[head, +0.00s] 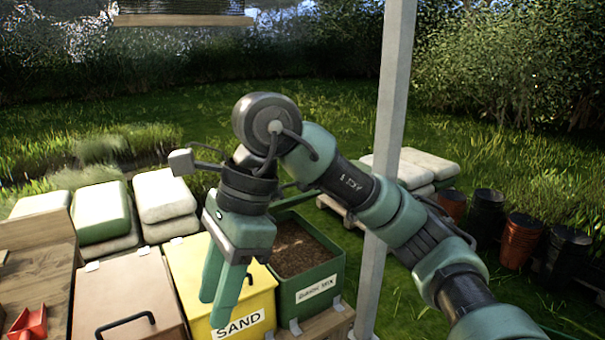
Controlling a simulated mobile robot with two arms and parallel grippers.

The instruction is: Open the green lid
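The green bin (318,290), with a partly readable label ending in "MIX", stands right of the yellow SAND bin. Its top is open and brown, soil-like material (297,250) shows inside. A strip of green (292,200) shows at its back edge, largely behind my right arm; I cannot tell whether this is the raised green lid. My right gripper (212,313) points down in front of the yellow bin in the picture, left of the green bin. Its fingers overlap in this view, so their gap is unclear, and nothing shows held. My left gripper is not in view.
The yellow SAND bin (190,270) and a tan bin (125,290) with a black handle have closed lids. Sacks (163,196) lie behind them. A pale post (392,120) rises just right of the green bin. A red scoop (30,325) lies at the left edge.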

